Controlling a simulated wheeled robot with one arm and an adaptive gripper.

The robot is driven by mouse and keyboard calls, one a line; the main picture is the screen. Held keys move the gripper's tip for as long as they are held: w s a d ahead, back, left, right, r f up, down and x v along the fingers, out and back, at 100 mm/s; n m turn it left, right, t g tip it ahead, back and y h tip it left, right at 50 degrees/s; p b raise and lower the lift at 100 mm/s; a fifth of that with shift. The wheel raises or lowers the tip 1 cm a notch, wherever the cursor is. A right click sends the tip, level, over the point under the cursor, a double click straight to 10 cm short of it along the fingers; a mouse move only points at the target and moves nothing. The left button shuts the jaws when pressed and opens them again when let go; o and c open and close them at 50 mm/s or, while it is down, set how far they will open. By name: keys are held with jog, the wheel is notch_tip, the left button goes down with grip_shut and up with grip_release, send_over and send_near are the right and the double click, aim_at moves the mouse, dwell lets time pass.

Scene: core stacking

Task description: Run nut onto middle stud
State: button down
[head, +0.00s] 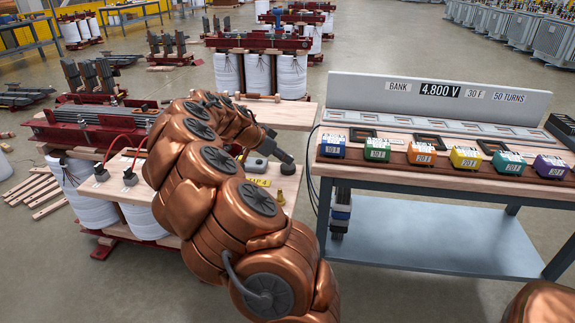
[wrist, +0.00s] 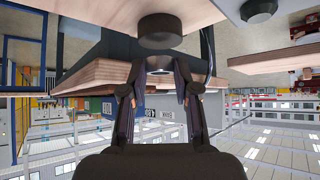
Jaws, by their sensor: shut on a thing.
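In the head view my gripper (head: 284,156) is small and partly hidden by my copper arm, above the right end of a light wooden board (head: 284,192). A dark, brass-topped post (head: 288,169) stands just below it. Two black knobs with red cables, one at the far left (head: 101,172) and one beside it (head: 130,178), stand on the board's left part. I cannot make out the middle stud; my arm covers the board's middle.
The board rests on a transformer with white coils (head: 72,180). A yellow label (head: 258,183) lies on the board. To the right stands a workbench (head: 440,183) with several coloured boxes, including a blue one (head: 332,146). Floor shows between the board and the bench.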

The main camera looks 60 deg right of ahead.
jog(key=shift+r+p, duration=0.45)
jog(key=shift+r, duration=1.35)
